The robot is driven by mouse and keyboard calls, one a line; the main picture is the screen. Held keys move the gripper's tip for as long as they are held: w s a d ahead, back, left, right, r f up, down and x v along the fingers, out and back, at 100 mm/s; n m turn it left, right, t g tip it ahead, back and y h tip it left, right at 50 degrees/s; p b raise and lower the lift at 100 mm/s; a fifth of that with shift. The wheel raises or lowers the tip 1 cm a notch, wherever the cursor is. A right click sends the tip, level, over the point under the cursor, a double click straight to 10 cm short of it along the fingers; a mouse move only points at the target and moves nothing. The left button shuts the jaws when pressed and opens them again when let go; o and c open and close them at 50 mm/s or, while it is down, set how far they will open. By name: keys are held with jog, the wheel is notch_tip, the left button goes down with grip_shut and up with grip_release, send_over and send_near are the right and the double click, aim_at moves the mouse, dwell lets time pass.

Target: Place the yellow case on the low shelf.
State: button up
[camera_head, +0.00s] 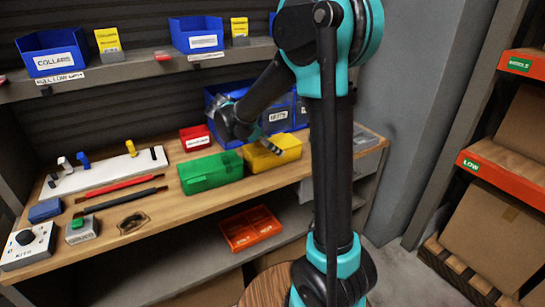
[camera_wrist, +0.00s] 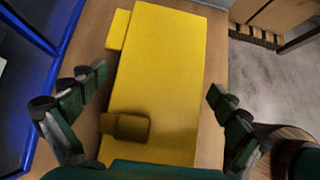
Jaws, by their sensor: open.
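The yellow case (camera_head: 285,150) sits on the wooden workbench, just right of a green case. In the wrist view the yellow case (camera_wrist: 165,65) fills the middle, with a small yellow block-like part on its near portion. My gripper (camera_wrist: 157,85) is open, with one finger to the left of the case and one to the right. In the head view my gripper (camera_head: 258,138) is over the case and hides part of it. I cannot tell whether the fingers touch it. The low shelf (camera_head: 508,182), orange-edged with a green LOW label, is at the far right.
A green case (camera_head: 211,172) and a small red box (camera_head: 196,138) stand near the yellow case. Blue bins (camera_head: 305,112) stand behind it. The middle shelf (camera_head: 525,64) hangs above the low shelf. Cardboard boxes (camera_head: 490,235) stand below it. Open floor lies between bench and rack.

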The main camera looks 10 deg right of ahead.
jog(key=c, duration=1.5)
jog(key=shift+c, duration=0.2)
jog(key=shift+r, duration=0.1)
